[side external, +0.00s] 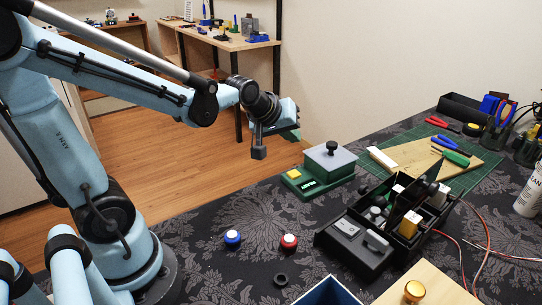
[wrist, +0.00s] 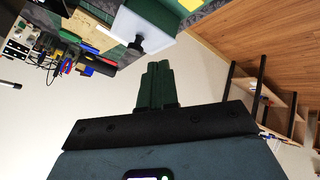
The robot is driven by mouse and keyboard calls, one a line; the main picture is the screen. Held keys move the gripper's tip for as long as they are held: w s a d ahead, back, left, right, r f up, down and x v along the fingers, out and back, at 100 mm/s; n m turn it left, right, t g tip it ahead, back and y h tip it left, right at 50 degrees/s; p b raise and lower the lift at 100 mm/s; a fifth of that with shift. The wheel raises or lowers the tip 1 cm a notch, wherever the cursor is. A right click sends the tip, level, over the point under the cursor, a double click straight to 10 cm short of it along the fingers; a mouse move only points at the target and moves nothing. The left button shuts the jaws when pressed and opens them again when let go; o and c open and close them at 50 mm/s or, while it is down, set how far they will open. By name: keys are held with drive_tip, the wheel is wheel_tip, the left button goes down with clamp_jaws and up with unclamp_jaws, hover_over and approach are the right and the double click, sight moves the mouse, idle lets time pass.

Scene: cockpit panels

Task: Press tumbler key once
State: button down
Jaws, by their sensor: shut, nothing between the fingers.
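My gripper (side external: 259,153) hangs in the air left of the table and away from everything on it. In the wrist view its two dark green fingers (wrist: 157,85) are together with nothing between them. A dark box (side external: 352,246) stands near the table's middle, with a grey plate (side external: 346,227) and a grey rocker-like piece (side external: 377,241) on top. One of these may be the tumbler key; I cannot tell which. A green base (side external: 309,184) with a grey block and a black knob (side external: 332,147) stands behind it, and this grey block (wrist: 140,22) also shows in the wrist view.
A blue button (side external: 232,238), a red button (side external: 289,242) and a black ring (side external: 281,280) are on the dark patterned cloth. An open black organiser (side external: 408,238) holds several parts. Wires and a white bottle (side external: 530,190) are at the right. Air around my gripper is free.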

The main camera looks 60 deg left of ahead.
sight(291, 174)
drive_tip(key=shift+w+a+f+n, duration=0.2)
drive_tip(key=shift+w+a+n, duration=0.3)
drive_tip(key=shift+w+n, duration=0.05)
drive_tip(key=shift+w+a+f+n, duration=0.2)
drive_tip(key=shift+w+a+n, duration=0.3)
drive_tip(key=shift+w+n, duration=0.05)
drive_tip(key=shift+f, duration=4.4)
drive_tip(key=shift+f, duration=0.1)
drive_tip(key=shift+f, duration=0.35)
drive_tip(key=shift+f, duration=0.4)
drive_tip(key=shift+r, duration=0.85)
